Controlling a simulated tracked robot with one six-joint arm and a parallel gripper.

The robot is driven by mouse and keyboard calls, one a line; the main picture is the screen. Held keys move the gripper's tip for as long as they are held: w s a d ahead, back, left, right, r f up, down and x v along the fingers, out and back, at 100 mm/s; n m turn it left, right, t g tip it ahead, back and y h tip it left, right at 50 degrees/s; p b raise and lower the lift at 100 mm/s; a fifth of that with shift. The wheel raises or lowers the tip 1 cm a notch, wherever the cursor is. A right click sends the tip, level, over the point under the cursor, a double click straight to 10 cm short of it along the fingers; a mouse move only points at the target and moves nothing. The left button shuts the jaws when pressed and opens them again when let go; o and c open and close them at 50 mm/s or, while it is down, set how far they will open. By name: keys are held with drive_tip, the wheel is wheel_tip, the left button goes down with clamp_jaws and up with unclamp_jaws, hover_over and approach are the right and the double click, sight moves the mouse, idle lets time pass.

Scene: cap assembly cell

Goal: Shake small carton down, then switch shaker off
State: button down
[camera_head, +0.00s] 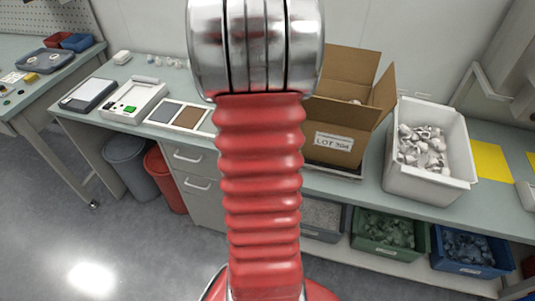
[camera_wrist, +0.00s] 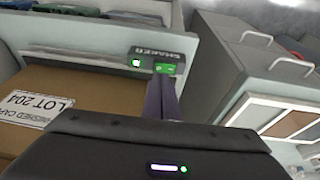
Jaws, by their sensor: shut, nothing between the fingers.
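The small carton (camera_head: 345,125) is brown cardboard with open flaps and a "LOT 204" label, and stands on the bench. Something pale shows inside; most of the contents are hidden. In the wrist view the carton (camera_wrist: 85,100) fills the left. The shaker (camera_wrist: 155,54) has a dark front panel with its name, a lit green lamp (camera_wrist: 136,62) and a green switch (camera_wrist: 172,68). My gripper (camera_wrist: 163,80) is shut and empty, its fingertips right at the switch; I cannot tell whether they touch it. The head view hides the gripper behind my red arm.
A white bin (camera_head: 430,185) of pale parts stands right of the carton. A tray with grey and brown squares (camera_head: 180,115) and a device with a green button (camera_head: 130,105) are on the left bench. Blue (camera_head: 465,250) and green (camera_head: 390,233) bins sit below. Drawers (camera_head: 190,170) are under the bench.

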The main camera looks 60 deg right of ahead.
drive_tip(key=s+v, duration=0.2)
drive_tip(key=v, duration=0.8)
drive_tip(key=shift+d+r, duration=0.25)
drive_tip(key=shift+r, duration=0.05)
drive_tip(key=shift+w, duration=0.1)
drive_tip(key=shift+w+r, duration=0.2)
drive_tip(key=shift+w, duration=0.75)
drive_tip(key=x, duration=0.8)
drive_tip(key=a+x, duration=0.1)
drive_tip(key=x, duration=0.4)
drive_tip(key=shift+s+f, duration=0.1)
drive_tip(key=shift+s, duration=0.1)
drive_tip(key=shift+f, duration=0.45)
